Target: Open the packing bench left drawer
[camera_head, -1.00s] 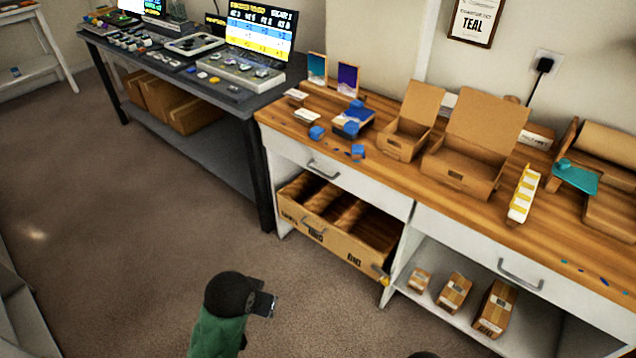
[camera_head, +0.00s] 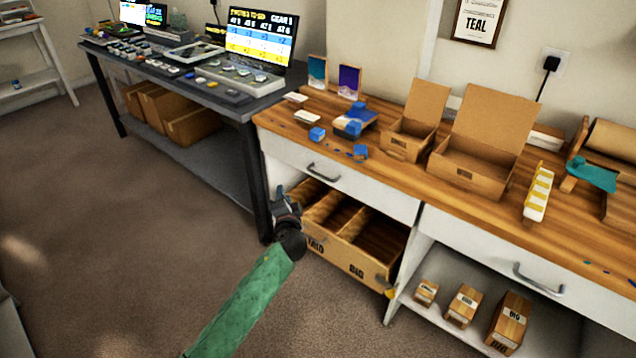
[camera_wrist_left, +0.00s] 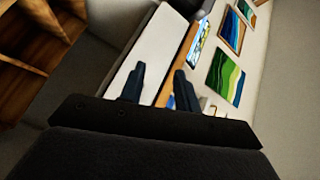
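The packing bench (camera_head: 400,170) has a wooden top and a white body. Its left drawer (camera_head: 375,195) has a white front with a grey bar handle (camera_head: 322,173) and is shut. My left gripper (camera_head: 284,199) is left of and below that handle, in front of the bench's left end, apart from it. In the left wrist view, the two dark fingers (camera_wrist_left: 159,86) stand apart with nothing between them, facing a white panel (camera_wrist_left: 138,48) that looks like the drawer front. The handle is not clear there. My right gripper is not in view.
An open divided cardboard bin (camera_head: 350,262) sits below the left drawer, close to my left gripper. Small boxes (camera_head: 463,304) stand on the right lower shelf. Cardboard boxes (camera_head: 470,160) stand on the bench top. A dark table (camera_head: 215,100) is at left; the floor in front is clear.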

